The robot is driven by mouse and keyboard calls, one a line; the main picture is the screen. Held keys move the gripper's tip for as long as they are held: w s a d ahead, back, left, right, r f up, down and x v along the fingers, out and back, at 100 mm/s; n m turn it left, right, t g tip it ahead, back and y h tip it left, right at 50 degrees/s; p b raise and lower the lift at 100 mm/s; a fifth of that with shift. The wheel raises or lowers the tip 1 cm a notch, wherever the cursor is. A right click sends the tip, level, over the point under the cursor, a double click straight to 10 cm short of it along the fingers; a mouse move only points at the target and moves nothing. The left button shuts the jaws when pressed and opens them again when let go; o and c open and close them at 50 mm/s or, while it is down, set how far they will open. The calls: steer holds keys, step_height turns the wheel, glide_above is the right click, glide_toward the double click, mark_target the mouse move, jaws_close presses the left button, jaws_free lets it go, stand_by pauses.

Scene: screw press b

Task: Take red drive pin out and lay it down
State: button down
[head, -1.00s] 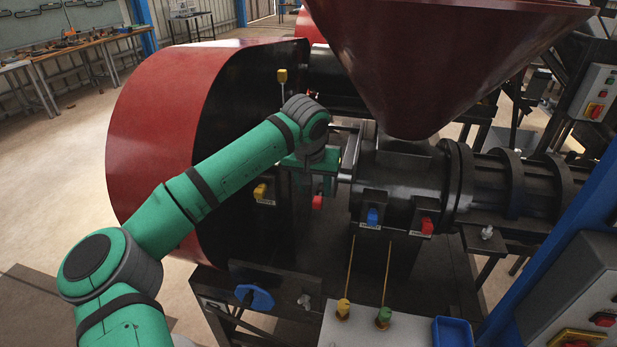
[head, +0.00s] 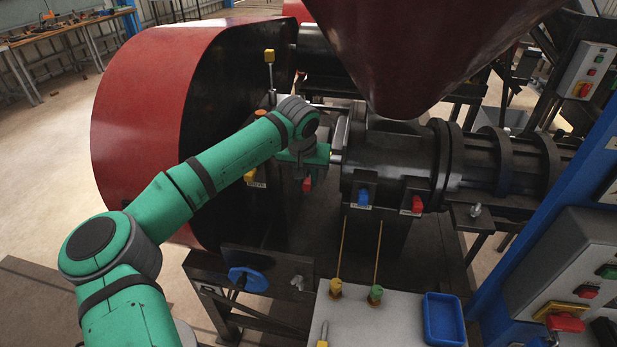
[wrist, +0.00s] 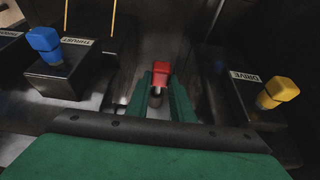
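The red drive pin (wrist: 160,72) shows its red head between the two green fingers of my gripper (wrist: 160,88) in the wrist view. A short grey round part shows just below that head. The fingers lie close along both sides of the pin and look shut on it; the contact itself is hard to see. In the head view the red head (head: 307,184) shows just below my gripper (head: 306,165), beside the press. The pin's lower part and its seat are hidden there.
A yellow pin (head: 250,176) in the DRIVE block is close to my gripper. A blue pin (head: 363,199) and another red pin (head: 417,204) stand to the right. A grey bench top (head: 385,322) with a blue tray (head: 444,318) is in front. The red hopper (head: 420,50) hangs above.

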steer(key=c, duration=2.3)
jaws_free()
steer(key=shift+a, duration=0.1)
jaws_close()
steer(key=shift+s+d, duration=0.3)
steer(key=shift+s, duration=0.05)
steer(key=shift+s+a, duration=0.2)
steer(key=shift+s, duration=0.2)
steer(key=shift+s+a, duration=0.15)
steer(key=shift+s, duration=0.25)
steer(key=shift+s, duration=0.5)
steer(key=shift+s+a, duration=0.15)
steer(key=shift+s, duration=0.45)
steer(key=shift+s+a, duration=0.15)
steer(key=shift+s, duration=0.4)
